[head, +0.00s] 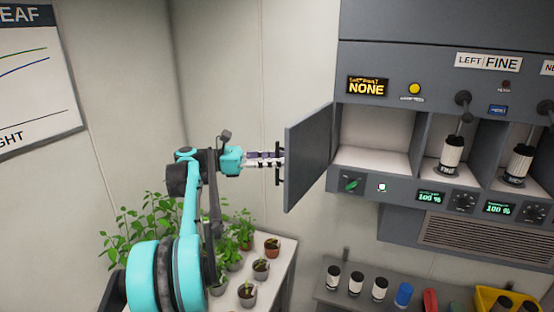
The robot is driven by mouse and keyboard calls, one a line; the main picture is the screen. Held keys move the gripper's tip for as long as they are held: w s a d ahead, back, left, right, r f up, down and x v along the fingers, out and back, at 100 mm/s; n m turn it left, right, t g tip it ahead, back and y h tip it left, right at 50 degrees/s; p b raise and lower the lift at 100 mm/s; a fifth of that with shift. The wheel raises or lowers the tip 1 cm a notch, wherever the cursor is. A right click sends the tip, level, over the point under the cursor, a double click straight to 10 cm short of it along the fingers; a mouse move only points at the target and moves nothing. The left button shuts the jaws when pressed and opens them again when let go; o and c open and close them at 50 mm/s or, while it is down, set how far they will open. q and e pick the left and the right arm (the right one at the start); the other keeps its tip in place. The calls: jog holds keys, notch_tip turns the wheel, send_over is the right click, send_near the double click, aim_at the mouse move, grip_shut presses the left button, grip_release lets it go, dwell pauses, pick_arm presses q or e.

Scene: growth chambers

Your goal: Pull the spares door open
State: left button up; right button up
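The spares door (308,158) is a grey panel on the left end of the grey wall cabinet. It stands swung well out from the opening, and the pale compartment (375,140) behind it looks empty. A dark upright bar handle (277,175) is on the door's outer face. My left gripper (277,160), on the teal arm, reaches in from the left with its fingers at the handle's middle. The fingers look closed around the bar, though the grip is small in view. My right gripper is not in view.
A green knob (351,184) sits below the open compartment. Potted seedlings (247,290) stand on a white table below my arm. A lower shelf (345,297) holds several small canisters and a yellow bin (492,300).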

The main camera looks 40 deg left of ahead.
pick_arm(q)
jog(key=shift+a, duration=0.1)
jog(key=v, duration=1.2)
